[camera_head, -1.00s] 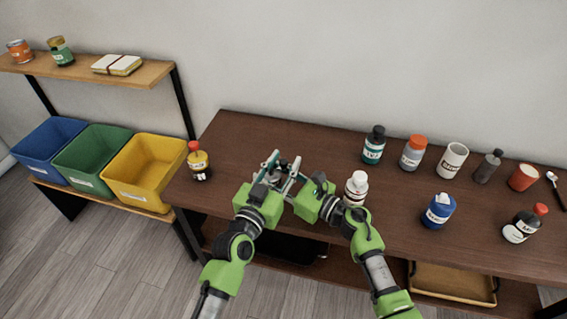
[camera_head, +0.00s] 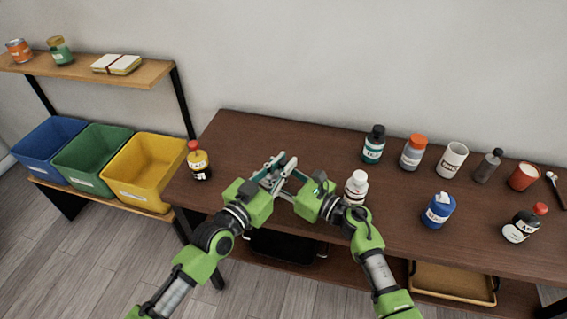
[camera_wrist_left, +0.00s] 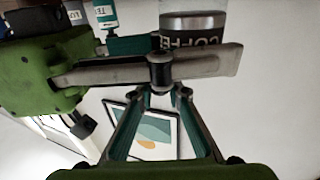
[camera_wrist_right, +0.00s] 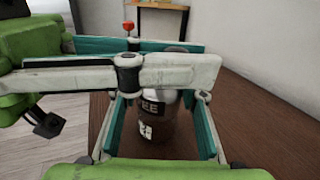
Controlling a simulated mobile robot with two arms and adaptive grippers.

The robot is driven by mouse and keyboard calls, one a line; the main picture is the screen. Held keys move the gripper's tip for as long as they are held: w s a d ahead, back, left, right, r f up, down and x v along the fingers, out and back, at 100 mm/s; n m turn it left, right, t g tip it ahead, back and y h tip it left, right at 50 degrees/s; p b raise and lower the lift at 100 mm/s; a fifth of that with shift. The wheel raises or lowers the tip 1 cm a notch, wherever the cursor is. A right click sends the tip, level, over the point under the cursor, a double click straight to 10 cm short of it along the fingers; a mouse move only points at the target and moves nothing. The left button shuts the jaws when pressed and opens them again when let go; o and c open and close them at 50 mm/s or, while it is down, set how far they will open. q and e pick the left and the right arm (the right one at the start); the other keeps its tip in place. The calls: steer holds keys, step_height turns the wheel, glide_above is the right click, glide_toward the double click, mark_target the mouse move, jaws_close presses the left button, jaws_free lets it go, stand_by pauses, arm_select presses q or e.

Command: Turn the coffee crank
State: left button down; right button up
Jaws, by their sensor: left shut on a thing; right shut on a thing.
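The coffee grinder is a jar with "COFFEE" lettering (camera_wrist_left: 193,30), seen at the top of the left wrist view. In the right wrist view the lettered jar (camera_wrist_right: 155,122) stands on the dark tabletop between the fingers of my right gripper (camera_head: 287,187), which is shut on it. My left gripper (camera_head: 274,172) is shut at the grinder's top, where the crank is. The crank itself is hidden by the crossing fingers, so its angle cannot be told. In the head view both grippers cover most of the grinder.
A white bottle (camera_head: 356,188) stands close right of my right gripper. A red-capped sauce bottle (camera_head: 198,161) stands at the table's left end. A blue bottle (camera_head: 439,211), a grey orange-capped bottle (camera_head: 412,154) and other containers occupy the right side. A yellow bin (camera_head: 145,172) is left of the table.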

arm_select(q)
steer(key=shift+s+d+r+m+g+h, duration=0.15)
steer(key=shift+r+m+g+h, duration=0.05)
steer(key=shift+m+g+h, duration=0.25)
steer(key=shift+s+d+r+m+g+h, duration=0.15)
steer(key=shift+m+g+h, duration=0.2)
steer(key=shift+h, duration=0.2)
steer(key=shift+a, duration=0.1)
steer(key=shift+s+m+g+h, duration=0.1)
steer(key=shift+m+g+h, duration=0.3)
steer(key=shift+g+h, duration=0.1)
steer(key=shift+s+a+f+m+g+h, duration=0.2)
steer(key=shift+a+m+g+h, duration=0.1)
steer(key=shift+m+g+h, duration=0.25)
steer(key=c, duration=1.9)
jaws_free()
steer(key=shift+a, duration=0.1)
steer(key=shift+f, duration=0.15)
steer(key=shift+w+a, duration=0.1)
